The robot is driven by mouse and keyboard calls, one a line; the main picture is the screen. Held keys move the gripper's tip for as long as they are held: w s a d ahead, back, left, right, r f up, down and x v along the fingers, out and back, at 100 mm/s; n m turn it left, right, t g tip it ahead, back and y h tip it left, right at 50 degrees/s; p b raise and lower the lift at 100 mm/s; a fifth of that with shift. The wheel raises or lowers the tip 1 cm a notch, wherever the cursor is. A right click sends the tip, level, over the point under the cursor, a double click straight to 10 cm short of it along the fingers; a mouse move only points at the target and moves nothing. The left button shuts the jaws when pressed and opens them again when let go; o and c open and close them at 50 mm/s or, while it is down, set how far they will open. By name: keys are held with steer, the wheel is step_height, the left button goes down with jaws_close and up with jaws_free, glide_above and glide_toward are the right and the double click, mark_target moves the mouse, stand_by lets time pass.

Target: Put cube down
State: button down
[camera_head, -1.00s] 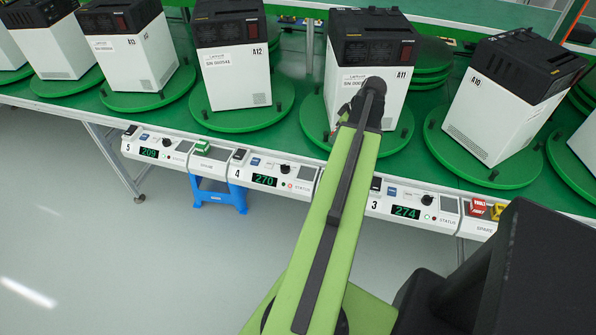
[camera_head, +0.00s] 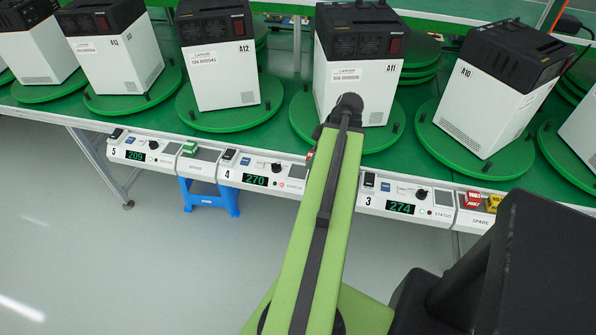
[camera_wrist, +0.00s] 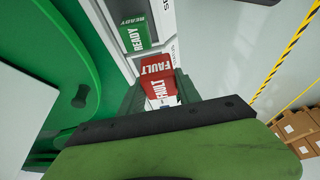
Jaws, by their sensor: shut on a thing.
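A red FAULT cube (camera_wrist: 158,82) sits between the dark green fingers of my gripper (camera_wrist: 158,92) in the wrist view. My gripper is shut on it. A small red patch (camera_head: 310,155), probably this cube, shows left of my arm in the head view, by the front edge of the line. My gripper itself is hidden behind the arm there. A green READY cube (camera_wrist: 134,36) lies beyond the held cube on the white panel strip (camera_wrist: 165,30). Whether the held cube touches the panel cannot be told.
White-and-black units stand on green turntables (camera_head: 230,114) along the line. Panels with displays run along its front edge. A green cube (camera_head: 189,148) sits between panels 5 and 4. Red (camera_head: 473,199) and yellow (camera_head: 493,203) cubes sit at SPARE. A blue stool (camera_head: 208,198) stands below.

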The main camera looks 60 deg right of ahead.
steer(key=w+f+b, duration=0.1)
steer(key=w, duration=0.1)
steer(key=w+f, duration=0.1)
steer(key=w+f+b, duration=0.1)
steer(key=w+f, duration=0.1)
steer(key=shift+w+d+b, duration=0.3)
steer(key=shift+w+d, duration=0.05)
steer(key=shift+d, duration=0.05)
steer(key=shift+w, duration=0.3)
step_height(320, 180, down, 4)
steer(key=b, duration=0.4)
steer(key=shift+f, duration=0.1)
steer(key=shift+r, duration=0.2)
steer(key=shift+f, duration=0.15)
steer(key=c, duration=0.9)
jaws_free()
steer(key=shift+o, duration=0.2)
